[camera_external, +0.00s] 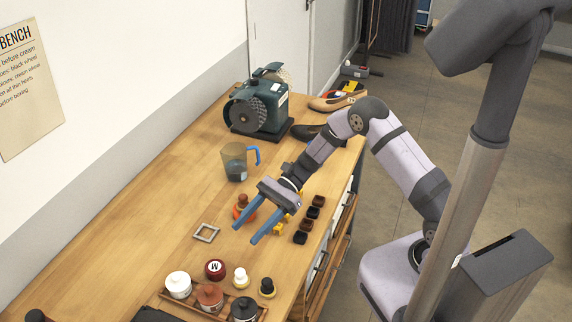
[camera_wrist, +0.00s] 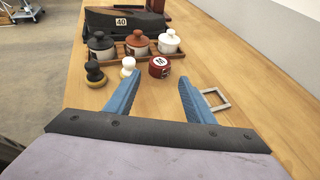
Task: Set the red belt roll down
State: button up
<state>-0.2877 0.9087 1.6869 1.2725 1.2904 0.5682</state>
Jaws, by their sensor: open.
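The red belt roll (camera_external: 215,269), a short dark-red cylinder with a white M label, rests on the wooden bench. It also shows in the wrist view (camera_wrist: 159,67), just beyond my fingertips. My gripper (camera_external: 245,234) has its blue fingers spread apart with nothing between them. In the wrist view my gripper (camera_wrist: 160,78) points toward the roll, with the roll lined up with the gap. The fingers appear to be above the bench and apart from the roll.
A wooden tray (camera_wrist: 119,57) with lidded jars stands behind the roll. A white-topped knob brush (camera_external: 240,278) and a dark-topped one (camera_external: 267,288) are close beside it. A square metal frame (camera_external: 206,232) lies nearby.

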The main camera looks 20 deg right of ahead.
jog(key=s+d+n+t+h, duration=0.1)
jog(key=s+d+n+h, duration=0.3)
jog(key=d, duration=0.7)
jog(key=s+d+r+n+t+h, duration=0.1)
jog(key=s+d+n+t+h, duration=0.1)
jog(key=d, duration=0.9)
jog(key=s+d+r+n+t+h, duration=0.1)
jog(key=s+d+n+h, duration=0.4)
jog(key=d, duration=0.7)
jog(key=n+t+h, duration=0.1)
jog(key=n, duration=0.1)
jog(key=shift+s+r+n, duration=0.25)
jog(key=shift+s+n, duration=0.05)
